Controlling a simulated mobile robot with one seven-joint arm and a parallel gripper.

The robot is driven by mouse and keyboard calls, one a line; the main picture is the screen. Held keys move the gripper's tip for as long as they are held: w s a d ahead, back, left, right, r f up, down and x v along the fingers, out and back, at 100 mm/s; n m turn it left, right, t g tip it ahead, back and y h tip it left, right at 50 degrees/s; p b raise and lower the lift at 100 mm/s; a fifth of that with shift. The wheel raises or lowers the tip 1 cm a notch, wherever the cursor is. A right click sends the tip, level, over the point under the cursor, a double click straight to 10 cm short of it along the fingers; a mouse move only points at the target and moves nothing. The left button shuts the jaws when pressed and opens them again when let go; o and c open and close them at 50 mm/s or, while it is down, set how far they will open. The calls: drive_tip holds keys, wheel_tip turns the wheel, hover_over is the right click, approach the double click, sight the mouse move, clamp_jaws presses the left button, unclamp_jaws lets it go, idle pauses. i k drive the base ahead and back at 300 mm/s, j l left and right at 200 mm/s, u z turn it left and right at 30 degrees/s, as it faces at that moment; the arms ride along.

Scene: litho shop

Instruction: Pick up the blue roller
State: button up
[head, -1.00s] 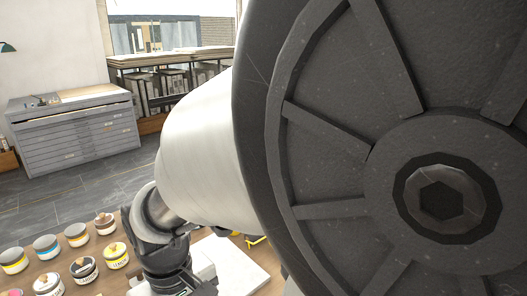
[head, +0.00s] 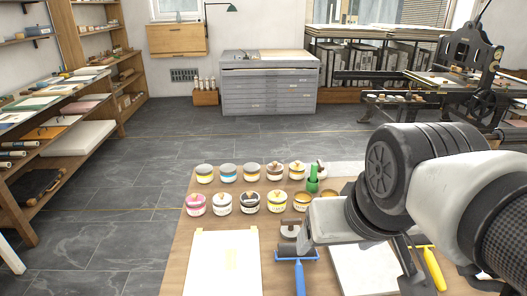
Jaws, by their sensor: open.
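The blue roller, with a blue handle (head: 299,279) and a dark drum, lies on the wooden table at its front middle, handle toward me. The arm reaches in from the right, and my gripper (head: 308,240) hangs just above and to the right of the drum. The gripper is open and seems empty; its fingers are small and partly hidden by the hand. I cannot tell whether it touches the roller.
Several ink tins (head: 249,203) stand in rows behind the roller. A green-handled tool (head: 313,180) is behind the hand. A cream sheet (head: 222,262) lies left, a white slab (head: 362,272) and a yellow roller handle (head: 434,268) right. Shelves (head: 75,130) line the left wall; the floor between is clear.

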sight(300, 282)
drive_tip(key=k+l+z, duration=0.2)
drive_tip(key=l+z, duration=0.15)
drive_tip(key=k+l+z, duration=0.1)
drive_tip(key=l+z, duration=0.2)
drive_tip(key=l, duration=0.15)
drive_tip(key=k+l+z, duration=0.1)
drive_tip(key=l+z, duration=0.25)
drive_tip(key=u, duration=1.35)
drive_tip(key=j, duration=0.1)
drive_tip(key=i+j+z, duration=0.15)
drive_tip(key=j+z, duration=0.3)
drive_tip(key=i+j+z, duration=0.1)
drive_tip(key=j+z, duration=0.35)
